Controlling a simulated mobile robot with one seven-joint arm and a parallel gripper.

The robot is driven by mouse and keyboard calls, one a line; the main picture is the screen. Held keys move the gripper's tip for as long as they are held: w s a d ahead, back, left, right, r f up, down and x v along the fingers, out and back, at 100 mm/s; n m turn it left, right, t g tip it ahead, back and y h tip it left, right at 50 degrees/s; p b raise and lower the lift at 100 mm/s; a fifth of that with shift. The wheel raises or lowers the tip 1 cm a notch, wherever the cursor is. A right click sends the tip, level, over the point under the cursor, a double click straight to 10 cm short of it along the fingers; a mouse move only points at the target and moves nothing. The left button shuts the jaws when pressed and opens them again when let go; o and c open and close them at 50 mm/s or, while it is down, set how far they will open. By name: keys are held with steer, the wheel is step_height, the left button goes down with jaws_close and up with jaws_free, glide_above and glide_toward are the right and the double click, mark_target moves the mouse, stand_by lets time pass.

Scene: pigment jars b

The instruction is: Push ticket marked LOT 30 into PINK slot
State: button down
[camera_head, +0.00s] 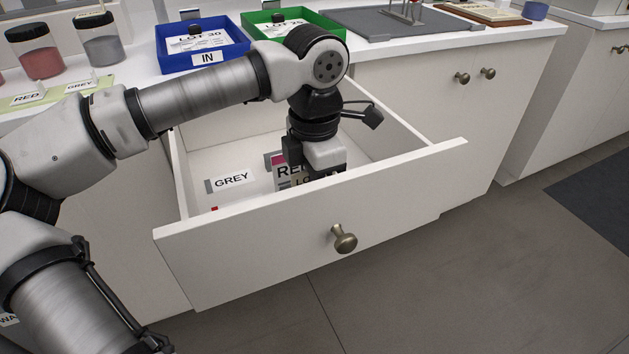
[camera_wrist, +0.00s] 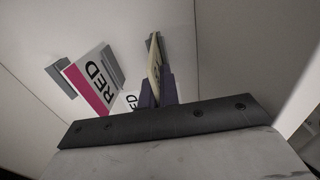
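My gripper (camera_head: 318,178) points down inside the open drawer (camera_head: 235,245). In the wrist view my gripper's dark fingers (camera_wrist: 156,92) are closed on a thin pale ticket (camera_wrist: 154,62), seen almost edge-on. Its print, starting "LO", shows in the head view (camera_head: 302,182), but the number is hidden. A grey slot piece (camera_wrist: 161,48) stands right at the ticket; I cannot tell if the ticket is inside it. A card reading RED with a pink band (camera_wrist: 92,85) stands in a grey holder to the left. The RED card is partly hidden by my gripper in the head view (camera_head: 284,170).
A GREY card (camera_head: 232,180) stands at the drawer's left. The front panel has a brass knob (camera_head: 343,238). On the counter are a blue IN tray (camera_head: 180,60), a green tray (camera_head: 255,30), a grey mat (camera_head: 370,28), and red (camera_head: 40,62) and grey (camera_head: 103,48) jars.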

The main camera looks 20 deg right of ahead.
stand_by(0.3)
steer(key=c, duration=1.6)
jaws_free()
steer(key=shift+r+p, duration=2.2)
steer(key=shift+r, duration=0.8)
